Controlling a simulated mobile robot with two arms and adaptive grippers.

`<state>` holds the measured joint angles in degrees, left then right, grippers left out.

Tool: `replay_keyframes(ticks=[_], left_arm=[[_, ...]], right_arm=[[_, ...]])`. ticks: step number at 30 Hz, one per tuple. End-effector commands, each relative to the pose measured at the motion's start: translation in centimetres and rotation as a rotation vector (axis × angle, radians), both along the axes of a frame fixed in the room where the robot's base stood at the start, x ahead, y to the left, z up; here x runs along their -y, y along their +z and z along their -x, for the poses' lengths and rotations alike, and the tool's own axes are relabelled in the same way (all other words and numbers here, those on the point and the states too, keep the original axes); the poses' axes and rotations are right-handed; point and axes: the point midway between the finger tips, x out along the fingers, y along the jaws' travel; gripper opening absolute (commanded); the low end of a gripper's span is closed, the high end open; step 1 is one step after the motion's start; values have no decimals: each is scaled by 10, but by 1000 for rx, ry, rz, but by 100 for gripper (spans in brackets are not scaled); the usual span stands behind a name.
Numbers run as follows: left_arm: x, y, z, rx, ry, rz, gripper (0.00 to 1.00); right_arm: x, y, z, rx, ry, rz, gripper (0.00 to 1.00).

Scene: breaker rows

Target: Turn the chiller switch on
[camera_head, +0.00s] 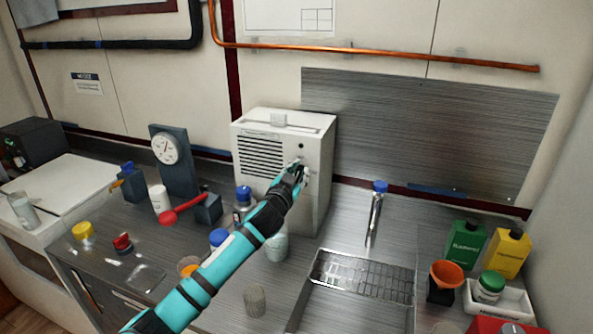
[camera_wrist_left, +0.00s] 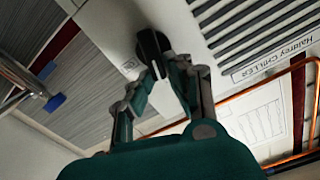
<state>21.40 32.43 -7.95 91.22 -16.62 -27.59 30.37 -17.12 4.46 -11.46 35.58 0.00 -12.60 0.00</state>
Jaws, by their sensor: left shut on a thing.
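The chiller (camera_head: 262,158) is a white box with a slotted front grille, standing at the back of the steel counter. In the left wrist view its label (camera_wrist_left: 275,58) ends in "CHILLER". A dark rounded knob, the switch (camera_wrist_left: 151,42), stands out from its front panel. My left gripper (camera_head: 300,172) is at the right part of the chiller's front, its fingers closed on the switch. In the left wrist view the gripper (camera_wrist_left: 160,72) has its fingertips together at the knob. In the head view the gripper hides the switch. Its on or off position is unclear.
A small dark round spot (camera_head: 301,146) is above my gripper on the chiller. A gauge stand (camera_head: 172,165), a red-handled thing (camera_head: 182,210) and blue-capped bottles stand left. A tap (camera_head: 375,210) and sink (camera_head: 362,272) are right, with bottles beyond. A copper pipe (camera_head: 380,52) runs above.

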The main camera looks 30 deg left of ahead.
Motion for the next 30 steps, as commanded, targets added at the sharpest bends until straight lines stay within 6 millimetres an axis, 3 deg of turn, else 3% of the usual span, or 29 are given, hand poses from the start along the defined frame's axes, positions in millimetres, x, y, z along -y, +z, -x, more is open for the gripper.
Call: replay_keyframes(ticks=[30], left_arm=[[16, -17, -4, -225, -3, -931, 0]], right_arm=[[3, 15, 2, -3, 1, 4, 42]])
